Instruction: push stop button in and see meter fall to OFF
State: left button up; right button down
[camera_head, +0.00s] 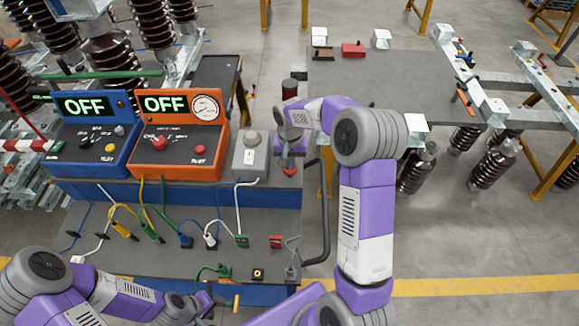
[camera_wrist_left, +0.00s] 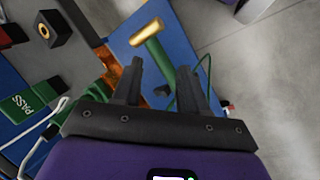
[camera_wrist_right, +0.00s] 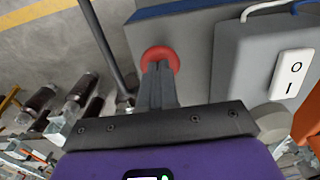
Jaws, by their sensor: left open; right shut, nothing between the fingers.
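A red round stop button (camera_wrist_right: 160,57) sits at the edge of the bench; in the head view it shows as a small red patch (camera_head: 290,171) under my right gripper. My right gripper (camera_wrist_right: 158,72) is shut and empty, its fingertips over the button's face; I cannot tell whether they press it. The orange box (camera_head: 150,172) has a display reading OFF (camera_head: 166,104) and a round dial meter (camera_head: 206,107); the needle is too small to read. My left gripper (camera_wrist_left: 165,72) is open, with a green rod with a brass end (camera_wrist_left: 147,32) showing between and beyond its fingers.
A blue box (camera_head: 95,155), also reading OFF, stands left of the orange one. A grey switch box (camera_head: 250,155) stands beside the stop button. Cables and plugs lie on the lower shelf (camera_head: 150,258). A dark tube (camera_head: 325,215) runs beside the bench.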

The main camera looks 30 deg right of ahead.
notch_tip(320, 180, up, 9)
jog(key=p, duration=0.6)
dwell(0.5)
jog(key=shift+f, duration=0.1)
dwell(0.3)
